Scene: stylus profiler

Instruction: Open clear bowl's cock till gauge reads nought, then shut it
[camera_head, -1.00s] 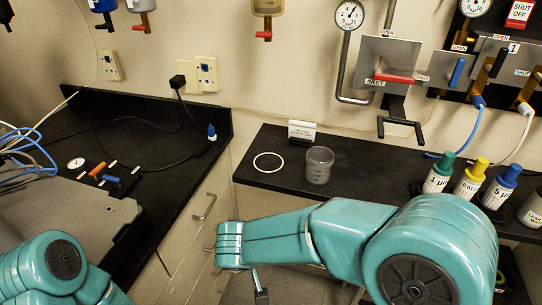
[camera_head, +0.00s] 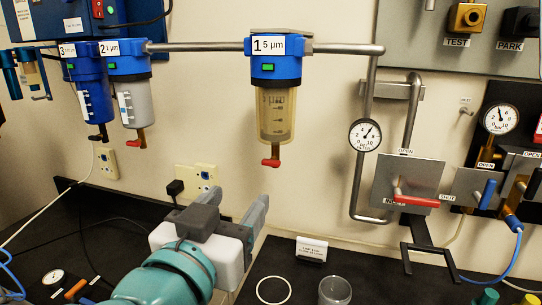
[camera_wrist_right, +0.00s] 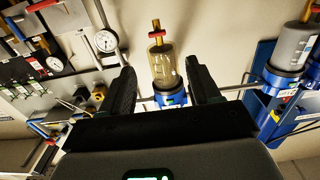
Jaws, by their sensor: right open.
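The clear, amber-tinted bowl (camera_head: 275,115) hangs under the blue head marked 1, 5 µm (camera_head: 276,66). Its cock has a red handle (camera_head: 271,163) at the bottom, lying roughly crosswise. The round gauge (camera_head: 365,135) is on the pipe to the right; its needle points up and right, and its figures are too small to read. My right gripper (camera_head: 238,207) is open and empty, below and left of the cock. In the right wrist view, upside down, the bowl (camera_wrist_right: 162,68) shows between the open fingers, with the red handle (camera_wrist_right: 157,33) beyond. My left gripper is out of view.
Two other filter bowls, grey (camera_head: 136,105) and blue (camera_head: 92,108), hang to the left. A valve panel with a red lever (camera_head: 415,199) is at right. A clear beaker (camera_head: 335,291) and white ring (camera_head: 273,290) are on the black bench.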

